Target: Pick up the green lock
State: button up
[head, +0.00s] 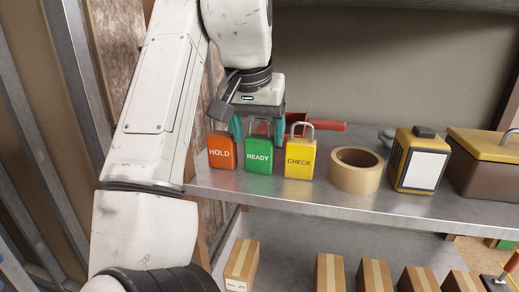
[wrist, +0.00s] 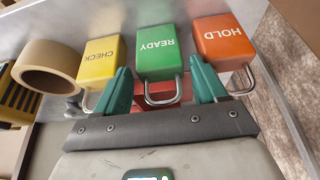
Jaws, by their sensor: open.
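The green lock (head: 259,156), marked READY, stands on the metal shelf between the orange lock (head: 222,151), marked HOLD, and the yellow lock (head: 299,158), marked CHECK. In the wrist view the green lock (wrist: 159,52) has its shackle pointing toward my gripper (wrist: 162,88). My gripper (head: 258,128) is open, with its teal fingers on either side of the green lock's shackle. The left finger in the wrist view is close to the yellow lock (wrist: 101,60), and the right one is close to the orange lock (wrist: 223,42). I cannot tell whether the fingers touch anything.
A tape roll (head: 356,170), a yellow-black box (head: 419,160) and a brown case with a yellow lid (head: 485,165) stand to the right on the shelf (head: 325,196). A red object (head: 325,125) lies behind the locks. Cardboard boxes (head: 330,272) stand on the lower shelf.

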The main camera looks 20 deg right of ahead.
aim_at(259, 137)
jog(key=shift+w+x, duration=0.2)
jog(key=shift+x, duration=1.35)
jog(key=shift+d+r, duration=0.1)
jog(key=shift+d, duration=0.05)
jog(key=shift+c, duration=0.5)
jog(key=c, duration=0.6)
jog(key=shift+r, duration=0.1)
jog(key=shift+r, duration=0.55)
jog(key=s+a+b, duration=0.1)
jog(key=s+a, duration=0.2)
jog(key=s, duration=0.2)
jog(key=s+a+b, duration=0.2)
jog(key=s+a, duration=0.2)
jog(key=s+a+b, duration=0.1)
jog(key=s+a, duration=0.2)
jog(key=s, duration=0.2)
jog(key=shift+s+a+r, duration=0.1)
jog(key=shift+s+a, duration=0.2)
jog(key=shift+a, duration=0.05)
